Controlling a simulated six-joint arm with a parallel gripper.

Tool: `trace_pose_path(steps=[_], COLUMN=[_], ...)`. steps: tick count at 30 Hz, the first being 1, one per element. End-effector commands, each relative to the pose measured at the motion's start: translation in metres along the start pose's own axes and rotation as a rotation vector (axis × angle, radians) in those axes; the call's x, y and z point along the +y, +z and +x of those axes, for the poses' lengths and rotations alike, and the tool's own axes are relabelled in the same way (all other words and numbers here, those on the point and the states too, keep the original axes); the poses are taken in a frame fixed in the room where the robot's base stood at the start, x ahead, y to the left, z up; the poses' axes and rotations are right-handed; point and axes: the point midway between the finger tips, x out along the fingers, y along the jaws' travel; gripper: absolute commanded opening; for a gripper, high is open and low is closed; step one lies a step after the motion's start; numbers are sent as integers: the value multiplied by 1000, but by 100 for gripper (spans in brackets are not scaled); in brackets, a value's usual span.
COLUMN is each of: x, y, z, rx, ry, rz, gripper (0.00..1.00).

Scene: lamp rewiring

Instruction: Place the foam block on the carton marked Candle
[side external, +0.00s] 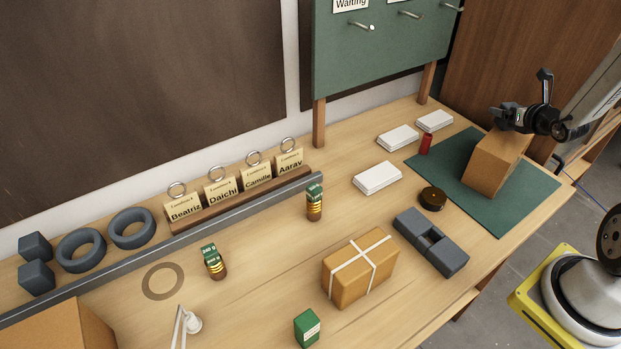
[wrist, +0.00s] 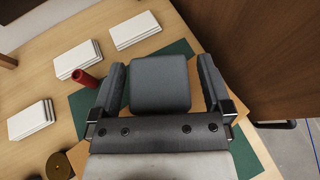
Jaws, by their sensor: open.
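A dark grey foam block (wrist: 160,84) shows in the wrist view on top of a brown carton (side external: 494,163). The carton stands on the green mat at the right of the side view; its edge also shows in the wrist view (wrist: 207,84). No marking on it is readable. My gripper (wrist: 161,66) is open, its two fingers either side of the block with a gap on each side. In the side view my gripper (side external: 520,117) is over the carton's top, where block and fingers are hard to tell apart.
The green mat (side external: 511,214) also bears a red cylinder (side external: 425,143) near its left edge. White card stacks (side external: 377,177), a grey slotted block (side external: 431,243) and a tied parcel (side external: 360,268) lie to the left. A green board (side external: 385,50) stands behind.

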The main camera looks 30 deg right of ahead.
Motion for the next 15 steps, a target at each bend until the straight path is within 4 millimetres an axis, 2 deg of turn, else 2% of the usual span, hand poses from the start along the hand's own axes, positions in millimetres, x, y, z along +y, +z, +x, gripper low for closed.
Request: trace_pose_path(steps=[15], x=[-1], y=[1], z=[-58], rx=[-2], ry=[-2], rz=[0], gripper=[100])
